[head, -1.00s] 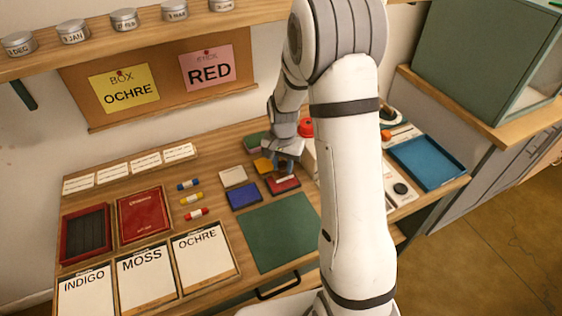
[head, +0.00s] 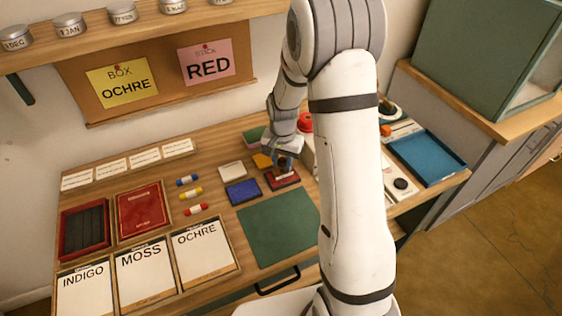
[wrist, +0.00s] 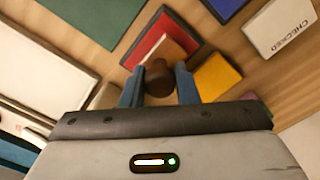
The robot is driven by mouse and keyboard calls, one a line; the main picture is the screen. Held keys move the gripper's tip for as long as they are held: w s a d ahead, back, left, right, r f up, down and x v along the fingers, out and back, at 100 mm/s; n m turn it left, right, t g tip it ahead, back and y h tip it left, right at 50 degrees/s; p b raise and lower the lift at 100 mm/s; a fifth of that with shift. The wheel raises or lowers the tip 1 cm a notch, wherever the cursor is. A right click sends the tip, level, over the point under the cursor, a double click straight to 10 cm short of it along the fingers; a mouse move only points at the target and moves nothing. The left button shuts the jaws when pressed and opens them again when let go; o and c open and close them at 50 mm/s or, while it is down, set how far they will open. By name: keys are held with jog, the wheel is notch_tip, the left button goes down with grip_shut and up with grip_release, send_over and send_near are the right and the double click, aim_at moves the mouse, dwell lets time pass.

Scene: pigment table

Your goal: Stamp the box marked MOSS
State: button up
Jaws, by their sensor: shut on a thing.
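My gripper (head: 285,164) is shut on the brown knob of a stamp (wrist: 158,78), its teal fingers on either side of the knob. The stamp's wooden block is over the red ink pad (wrist: 142,49); I cannot tell whether it touches the pad. In the head view the red pad (head: 290,183) lies under my gripper, partly hidden.
A green mat (head: 278,230) lies clear in front of the pads. A blue pad (head: 242,192) and a yellow pad (head: 262,160) sit beside the red one. Colored sticks (head: 191,193) lie left. Notes read BOX OCHRE (head: 122,82) and STICK RED (head: 207,64).

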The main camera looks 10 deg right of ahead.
jog(key=shift+s+f+b, duration=0.1)
jog(key=shift+f+b, duration=0.35)
jog(key=shift+f, duration=0.05)
dwell(1.4)
jog(key=shift+r+p, duration=2.2)
jog(key=shift+r, duration=1.4)
jog(key=shift+f, duration=0.1)
